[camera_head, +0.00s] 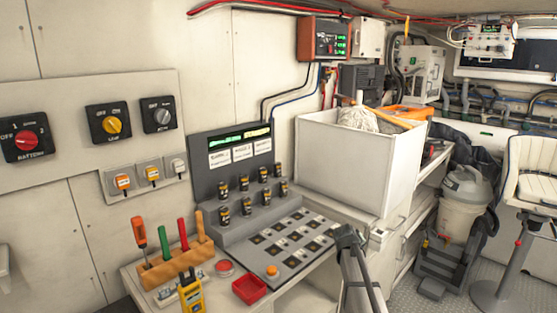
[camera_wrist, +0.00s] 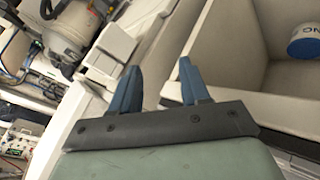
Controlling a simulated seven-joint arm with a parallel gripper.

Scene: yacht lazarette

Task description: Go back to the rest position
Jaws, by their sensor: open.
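My gripper (camera_wrist: 158,82) shows in the wrist view with its two blue-grey fingers apart and nothing between them. A white open bin lies beyond the fingers to the right in that view. In the head view a dark jointed part, probably of my arm, rises at the lower middle, in front of the counter and right of the button panel (camera_head: 290,240). Its fingertips cannot be made out there.
A white bin (camera_head: 345,165) with rope stands on the counter. A blue-labelled can (camera_wrist: 305,45) lies inside a bin in the wrist view. Screwdrivers in a wooden rack (camera_head: 168,268), a yellow meter (camera_head: 191,293) and a red tray (camera_head: 249,289) crowd the front. A vacuum (camera_head: 466,200) stands right.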

